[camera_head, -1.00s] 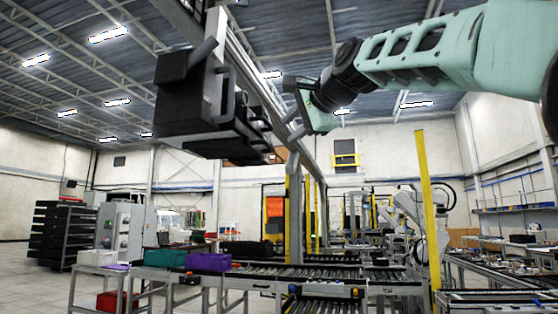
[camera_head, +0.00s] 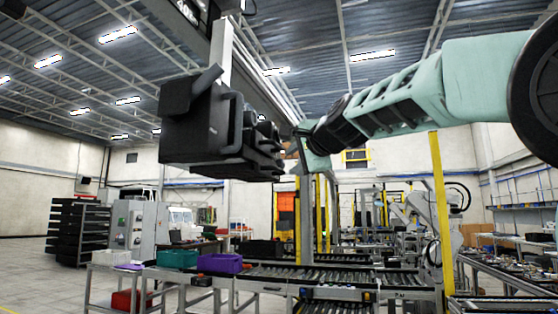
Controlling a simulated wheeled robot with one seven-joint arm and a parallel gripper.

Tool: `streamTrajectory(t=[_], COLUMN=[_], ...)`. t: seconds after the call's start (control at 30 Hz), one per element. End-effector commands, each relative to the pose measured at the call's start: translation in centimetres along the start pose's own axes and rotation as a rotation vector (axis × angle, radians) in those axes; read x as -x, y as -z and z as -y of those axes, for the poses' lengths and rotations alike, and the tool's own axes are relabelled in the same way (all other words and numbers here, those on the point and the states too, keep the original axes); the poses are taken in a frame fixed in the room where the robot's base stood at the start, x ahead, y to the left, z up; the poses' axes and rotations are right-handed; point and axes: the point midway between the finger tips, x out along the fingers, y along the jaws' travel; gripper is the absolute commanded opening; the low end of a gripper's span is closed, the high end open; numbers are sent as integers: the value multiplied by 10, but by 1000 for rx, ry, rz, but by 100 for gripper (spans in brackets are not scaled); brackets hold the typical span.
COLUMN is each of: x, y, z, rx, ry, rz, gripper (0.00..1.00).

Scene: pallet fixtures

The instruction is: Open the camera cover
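A black camera housing (camera_head: 196,125) hangs from a grey overhead beam, left of centre. It has several bar handles or covers along its right side, and a flap (camera_head: 207,88) stands tilted at its upper left. My arm, light green with black joints, reaches in from the right. My gripper (camera_head: 298,150) is at the right end of the housing, close to the row of black units. Its fingers are dark, small and partly hidden against the housing and beam. I cannot tell whether it touches a cover.
Below are roller conveyors (camera_head: 310,277) with a purple bin (camera_head: 219,263) and a teal bin (camera_head: 177,258). A yellow post (camera_head: 442,200) stands at the right. A dark rack (camera_head: 78,230) stands far left. Open floor lies at the lower left.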

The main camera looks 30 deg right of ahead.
Motion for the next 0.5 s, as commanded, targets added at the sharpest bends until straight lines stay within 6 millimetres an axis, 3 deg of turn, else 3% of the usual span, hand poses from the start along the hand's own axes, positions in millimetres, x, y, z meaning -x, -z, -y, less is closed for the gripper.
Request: streamTrajectory(t=[0.3,0.5], x=[-64,-84], y=[1,1], z=[3,2], rx=[-2,-1], ry=[-3,-1], rz=[2,0], gripper=[34,34])
